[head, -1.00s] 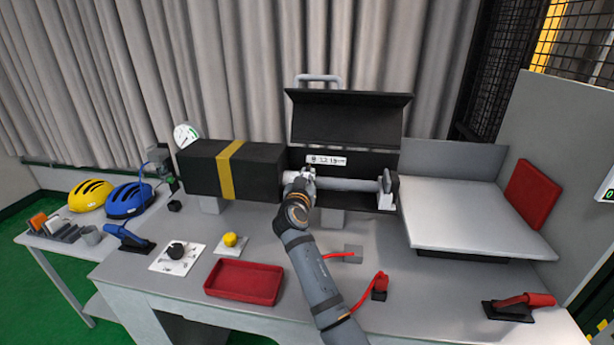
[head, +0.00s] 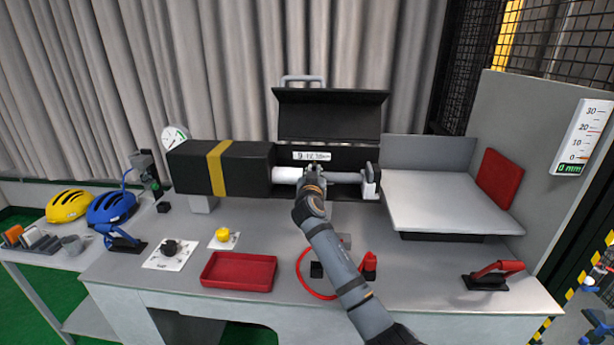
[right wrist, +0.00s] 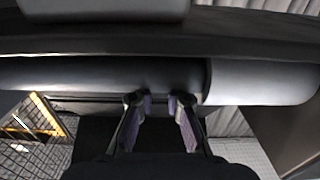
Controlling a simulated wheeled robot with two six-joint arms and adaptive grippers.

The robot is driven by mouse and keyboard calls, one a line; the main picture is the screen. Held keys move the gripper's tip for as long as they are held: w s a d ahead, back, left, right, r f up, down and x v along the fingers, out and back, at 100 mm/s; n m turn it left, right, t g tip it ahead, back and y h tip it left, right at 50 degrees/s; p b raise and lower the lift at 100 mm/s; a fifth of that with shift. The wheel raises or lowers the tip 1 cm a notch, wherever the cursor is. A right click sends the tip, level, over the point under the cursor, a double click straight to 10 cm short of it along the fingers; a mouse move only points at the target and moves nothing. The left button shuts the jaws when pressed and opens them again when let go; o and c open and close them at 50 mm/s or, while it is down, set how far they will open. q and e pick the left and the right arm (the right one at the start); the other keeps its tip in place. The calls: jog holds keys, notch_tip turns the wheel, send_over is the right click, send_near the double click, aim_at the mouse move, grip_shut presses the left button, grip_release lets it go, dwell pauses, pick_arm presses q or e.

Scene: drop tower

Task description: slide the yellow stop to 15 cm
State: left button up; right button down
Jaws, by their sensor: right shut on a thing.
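The open black housing (head: 290,113) stands at the back centre. Inside it runs a grey rod (head: 338,177) with a thicker white sleeve (head: 286,174) at its left. My right gripper (head: 314,174) reaches to the rod just right of the sleeve. In the right wrist view the fingertips (right wrist: 160,98) lie at the edge of the rod (right wrist: 90,75), beside the pale sleeve (right wrist: 260,82). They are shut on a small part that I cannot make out. I cannot identify a yellow stop; a yellow band (head: 218,168) crosses the black box. My left gripper is out of view.
A white label (head: 311,156) with small, unclear print is inside the housing. A pale plate (head: 455,203) stands right, a red tray (head: 238,270) in front. A yellow button (head: 222,234) and dark knob (head: 169,246) are left. A red cable (head: 303,272) lies near my forearm.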

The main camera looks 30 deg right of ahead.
jog(key=shift+d, duration=0.1)
jog(key=c, duration=1.7)
grip_release()
jog(key=o, duration=0.3)
jog(key=shift+s+d, duration=0.15)
jog(key=shift+d, duration=0.05)
jog(key=shift+o, duration=0.2)
jog(key=shift+a, duration=0.15)
jog(key=shift+s+a+f, duration=0.1)
jog(key=shift+s+a, duration=0.15)
jog(key=shift+a, duration=0.05)
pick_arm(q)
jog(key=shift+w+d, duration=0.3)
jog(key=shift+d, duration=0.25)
pick_arm(e)
jog(key=v, duration=1.1)
jog(key=shift+s, duration=0.15)
jog(key=shift+d, duration=0.15)
